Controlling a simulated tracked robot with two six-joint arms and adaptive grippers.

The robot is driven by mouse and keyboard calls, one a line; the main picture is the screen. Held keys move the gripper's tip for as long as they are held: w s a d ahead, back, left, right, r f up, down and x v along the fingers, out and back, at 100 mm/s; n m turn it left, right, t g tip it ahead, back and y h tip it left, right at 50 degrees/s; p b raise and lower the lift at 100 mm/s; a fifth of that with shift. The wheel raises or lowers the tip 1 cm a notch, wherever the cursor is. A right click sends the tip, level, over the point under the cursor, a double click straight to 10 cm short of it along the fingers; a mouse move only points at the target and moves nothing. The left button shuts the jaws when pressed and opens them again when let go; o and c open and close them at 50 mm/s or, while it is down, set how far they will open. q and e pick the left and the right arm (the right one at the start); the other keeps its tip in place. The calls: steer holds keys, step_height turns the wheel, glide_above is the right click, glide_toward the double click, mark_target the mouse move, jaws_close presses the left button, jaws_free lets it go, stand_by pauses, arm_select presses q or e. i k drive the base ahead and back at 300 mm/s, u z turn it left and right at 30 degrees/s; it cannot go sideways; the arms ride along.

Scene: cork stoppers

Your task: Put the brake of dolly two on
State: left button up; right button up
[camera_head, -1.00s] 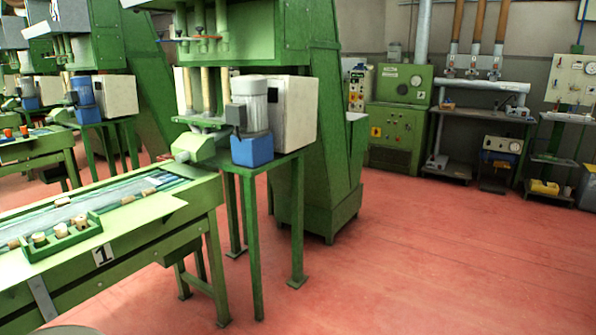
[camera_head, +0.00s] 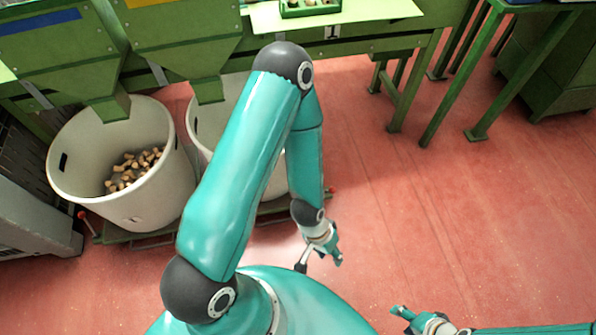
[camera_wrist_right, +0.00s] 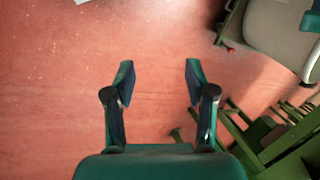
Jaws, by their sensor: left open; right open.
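Two pale tubs stand on low green dollies by the green bench. The left tub (camera_head: 130,205) holds several corks. The right tub (camera_head: 205,115) is largely hidden behind my left arm. A red-knobbed lever (camera_head: 83,215) stands at the left dolly's left end. A small red tip (camera_head: 329,190) shows at the right dolly's (camera_head: 275,206) right end, beside my left forearm. I cannot read a number on either dolly. My left gripper (camera_head: 338,253) is open and empty, below that tip. My right gripper (camera_head: 402,312) is open and empty over the floor, also in the right wrist view (camera_wrist_right: 158,78).
The right wrist view shows a pale tub (camera_wrist_right: 285,35) at upper right with a red spot (camera_wrist_right: 229,48) by its base. Green chutes (camera_head: 110,105) hang over the tubs. Bench legs (camera_head: 400,110) stand behind. The red floor (camera_head: 480,220) at right is clear.

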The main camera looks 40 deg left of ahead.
mark_target(333, 189)
steer(key=u, duration=1.2)
steer(key=k, duration=1)
steer(key=u, duration=0.25)
steer(key=i, duration=0.5)
steer(key=z, duration=0.1)
